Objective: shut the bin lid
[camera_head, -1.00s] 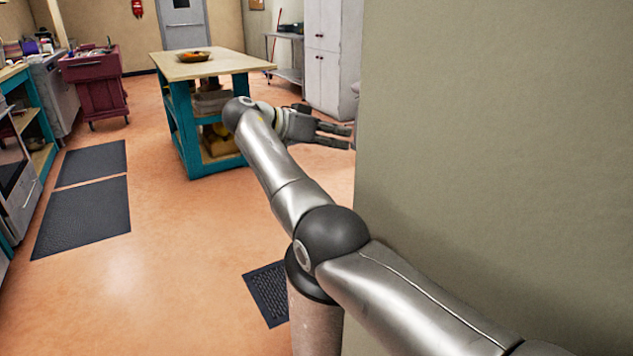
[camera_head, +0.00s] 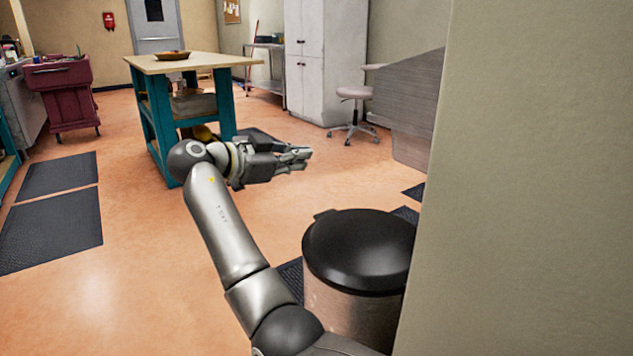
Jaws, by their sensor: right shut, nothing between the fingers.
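A round bin (camera_head: 345,315) with a pale speckled body stands at the lower right, partly behind the wall corner. Its black domed lid (camera_head: 358,248) lies down over the top and looks shut, with no gap that I can see. My right gripper (camera_head: 302,157) is shut and empty, up and to the left of the lid in the picture and apart from it. My right forearm passes to the left of the bin. My left gripper is not in view.
A beige wall (camera_head: 530,180) fills the right side, close to the bin. A teal table (camera_head: 190,62) stands beyond my gripper. A stool (camera_head: 354,100) and a grey panel (camera_head: 415,105) are behind the bin. Open floor with dark mats (camera_head: 50,230) lies left.

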